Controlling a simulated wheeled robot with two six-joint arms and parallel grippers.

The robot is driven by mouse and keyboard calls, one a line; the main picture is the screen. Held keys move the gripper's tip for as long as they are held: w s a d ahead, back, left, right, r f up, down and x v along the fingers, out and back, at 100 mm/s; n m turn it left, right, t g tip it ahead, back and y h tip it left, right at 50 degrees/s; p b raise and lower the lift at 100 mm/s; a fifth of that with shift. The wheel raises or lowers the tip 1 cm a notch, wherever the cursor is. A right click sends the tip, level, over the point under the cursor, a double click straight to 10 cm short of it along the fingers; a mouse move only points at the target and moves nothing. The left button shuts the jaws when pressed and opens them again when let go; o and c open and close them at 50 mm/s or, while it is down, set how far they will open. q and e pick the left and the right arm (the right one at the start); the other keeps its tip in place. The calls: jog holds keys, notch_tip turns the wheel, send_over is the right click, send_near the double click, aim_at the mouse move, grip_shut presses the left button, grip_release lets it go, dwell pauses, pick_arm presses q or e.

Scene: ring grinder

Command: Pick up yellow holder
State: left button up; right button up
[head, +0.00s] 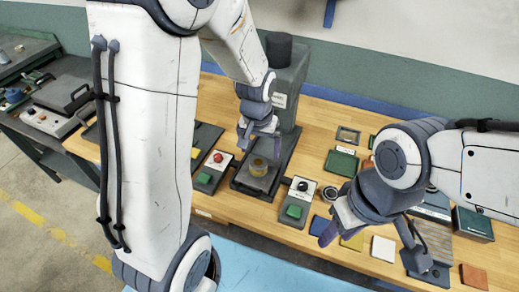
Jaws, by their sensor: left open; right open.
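My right gripper (335,228) is open over the front of the table, away from the holder. A flat yellow square (352,241) lies near it, partly hidden by the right gripper.
A box with a red button (217,158) stands left of the grinder base. A control box with a green button (295,210) stands to its right. Flat coloured pieces, a green tray (342,162) and a white square (384,248) crowd the right side of the table.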

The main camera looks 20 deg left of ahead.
pick_arm(q)
send_over(259, 162)
jog(key=s, duration=0.1)
jog(key=shift+n, duration=0.3)
jog(key=f, duration=0.4)
jog(key=shift+s+a+f, duration=0.1)
jog(key=shift+a+f, duration=0.1)
jog(key=shift+f+p, duration=0.35)
jog(key=shift+f, duration=0.25)
jog(key=shift+w+f+p, duration=0.2)
jog(key=shift+f+p, duration=0.15)
jog(key=shift+f, duration=0.25)
jog(key=shift+w+d+f, duration=0.1)
jog(key=shift+w+f, duration=0.15)
jog(key=shift+f, duration=0.75)
jog(key=shift+w+f, duration=0.2)
jog(key=shift+f, duration=0.75)
grip_shut()
